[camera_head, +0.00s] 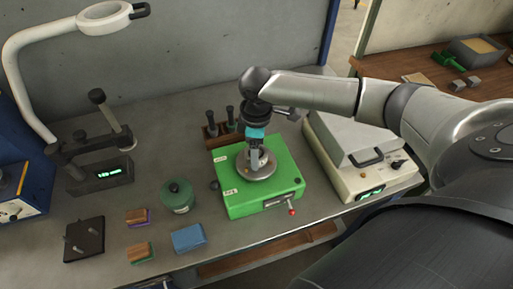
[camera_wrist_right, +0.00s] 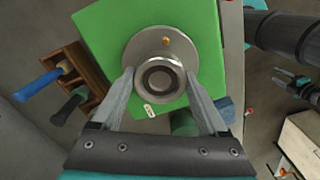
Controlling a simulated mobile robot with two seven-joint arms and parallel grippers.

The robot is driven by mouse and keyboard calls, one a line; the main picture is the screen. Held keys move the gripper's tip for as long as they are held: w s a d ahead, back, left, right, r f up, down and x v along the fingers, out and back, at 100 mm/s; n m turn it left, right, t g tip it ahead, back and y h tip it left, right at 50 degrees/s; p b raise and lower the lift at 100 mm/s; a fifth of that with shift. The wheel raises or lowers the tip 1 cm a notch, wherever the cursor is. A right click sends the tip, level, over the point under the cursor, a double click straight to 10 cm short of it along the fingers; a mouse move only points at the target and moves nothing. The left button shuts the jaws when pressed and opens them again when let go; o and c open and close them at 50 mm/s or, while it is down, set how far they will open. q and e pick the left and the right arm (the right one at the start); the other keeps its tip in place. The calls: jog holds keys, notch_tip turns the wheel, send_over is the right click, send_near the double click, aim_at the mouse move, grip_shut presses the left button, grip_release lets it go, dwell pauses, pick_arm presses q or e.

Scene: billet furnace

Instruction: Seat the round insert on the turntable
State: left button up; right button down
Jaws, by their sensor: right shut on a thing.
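The turntable is a round grey disc (camera_head: 260,175) on top of a green box (camera_head: 240,203). It also shows in the right wrist view (camera_wrist_right: 140,48), with a small brass-coloured spot near its edge. The round insert is a grey ring with a dark centre (camera_wrist_right: 160,80), seen between the fingertips of my right gripper (camera_wrist_right: 161,82). My right gripper also shows in the head view (camera_head: 257,152), pointing down over the disc, shut on the insert. In the wrist view the insert lies over the disc, off its middle. I cannot tell whether it touches the disc.
A wooden rack with dark-handled tools (camera_head: 216,133) stands behind the green box. A green jar (camera_head: 177,197) is at its left, and a pale device with a lid (camera_head: 350,150) at its right. A red-tipped lever (camera_head: 291,211) sticks out in front. A blue block (camera_head: 188,238) lies front left.

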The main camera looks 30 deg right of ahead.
jog(key=shift+f, duration=0.55)
dwell(0.4)
jog(key=shift+c, duration=1.2)
grip_release()
jog(key=shift+o, duration=0.3)
notch_tip(320, 180, up, 6)
jog(key=p, duration=0.6)
jog(key=shift+p, duration=0.3)
jog(key=shift+r+p, duration=0.65)
jog(key=shift+r, duration=0.7)
notch_tip(320, 180, up, 2)
jog(key=shift+r, duration=0.15)
